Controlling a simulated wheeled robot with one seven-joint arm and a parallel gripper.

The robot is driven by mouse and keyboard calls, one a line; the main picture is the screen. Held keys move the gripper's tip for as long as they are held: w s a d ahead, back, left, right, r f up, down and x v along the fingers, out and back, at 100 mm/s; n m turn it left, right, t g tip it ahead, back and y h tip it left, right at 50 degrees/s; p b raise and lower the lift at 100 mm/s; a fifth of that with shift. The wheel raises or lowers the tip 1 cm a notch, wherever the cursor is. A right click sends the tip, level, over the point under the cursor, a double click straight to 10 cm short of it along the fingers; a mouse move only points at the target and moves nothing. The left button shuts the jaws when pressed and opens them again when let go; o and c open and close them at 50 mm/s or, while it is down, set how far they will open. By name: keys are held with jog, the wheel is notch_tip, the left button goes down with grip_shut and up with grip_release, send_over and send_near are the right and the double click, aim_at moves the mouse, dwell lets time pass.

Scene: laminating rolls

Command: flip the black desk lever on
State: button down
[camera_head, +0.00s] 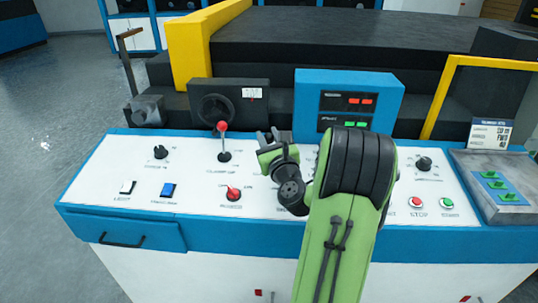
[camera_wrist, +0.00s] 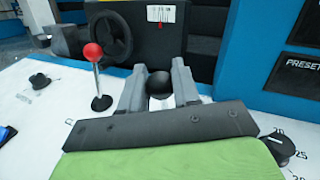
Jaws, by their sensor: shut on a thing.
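The black desk lever shows as a round black knob (camera_wrist: 160,86) in the wrist view, between the two grey fingers of my gripper (camera_wrist: 159,73). The fingers are shut on it, one on each side. Its shaft and base are hidden behind the gripper. In the head view my gripper (camera_head: 268,141) is over the back middle of the white desk panel (camera_head: 110,170), and I cannot make out the black lever there. The lever's on or off position cannot be told.
A red-knobbed lever (camera_head: 223,140) stands upright just left of my gripper; it also shows in the wrist view (camera_wrist: 93,65). Behind are a black handwheel box (camera_head: 247,101) and a blue display box (camera_head: 310,100). A red switch (camera_head: 233,193) sits nearer the front.

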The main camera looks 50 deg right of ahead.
jog(key=shift+s+a+f+t+b, duration=0.2)
jog(key=shift+t+b, duration=0.1)
jog(key=shift+b, duration=0.15)
jog(key=shift+s+a, duration=0.15)
jog(key=shift+a, duration=0.15)
jog(key=shift+f, duration=0.1)
jog(key=c, duration=0.9)
grip_release()
jog(key=shift+s+a, duration=0.15)
jog(key=shift+b, duration=0.3)
